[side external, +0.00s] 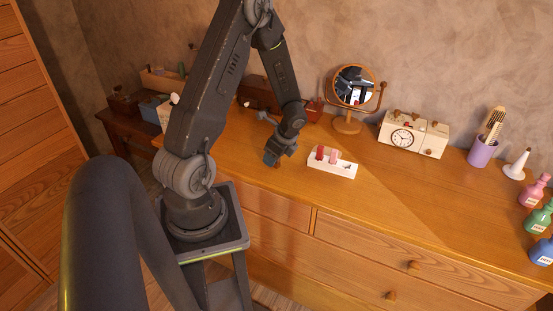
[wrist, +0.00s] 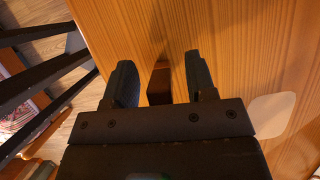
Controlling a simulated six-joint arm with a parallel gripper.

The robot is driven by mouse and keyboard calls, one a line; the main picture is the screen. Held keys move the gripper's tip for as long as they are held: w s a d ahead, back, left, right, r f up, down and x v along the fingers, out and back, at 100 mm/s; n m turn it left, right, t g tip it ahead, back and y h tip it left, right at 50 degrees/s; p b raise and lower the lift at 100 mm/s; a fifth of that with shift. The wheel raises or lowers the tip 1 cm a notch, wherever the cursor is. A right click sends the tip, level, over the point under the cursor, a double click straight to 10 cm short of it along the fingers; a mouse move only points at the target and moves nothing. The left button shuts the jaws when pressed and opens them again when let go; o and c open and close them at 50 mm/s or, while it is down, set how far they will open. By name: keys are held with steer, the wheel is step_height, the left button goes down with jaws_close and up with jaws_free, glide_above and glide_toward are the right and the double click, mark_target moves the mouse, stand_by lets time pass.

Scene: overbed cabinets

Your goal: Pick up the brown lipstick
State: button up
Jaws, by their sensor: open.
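In the wrist view a small dark brown piece (wrist: 158,82), which looks like the brown lipstick, shows between the two open fingers of my gripper (wrist: 160,85). Its lower part is hidden by the gripper body, and I cannot tell whether either finger touches it. In the side external view my gripper (side external: 272,159) points down low over the left part of the dresser top; the brown lipstick cannot be made out clearly there. A white holder (side external: 345,172) to the right of my gripper carries a red lipstick (side external: 320,153) and a pink lipstick (side external: 333,156).
A round mirror (side external: 349,122) and a cream clock (side external: 402,138) stand behind the holder. A purple cup (side external: 482,153) and several bottles are farther right. A pale rounded patch (wrist: 272,115) shows in the wrist view. The dresser's front edge is close; its middle front is clear.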

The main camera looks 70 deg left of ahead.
steer(key=c, duration=0.8)
steer(key=shift+c, duration=0.2)
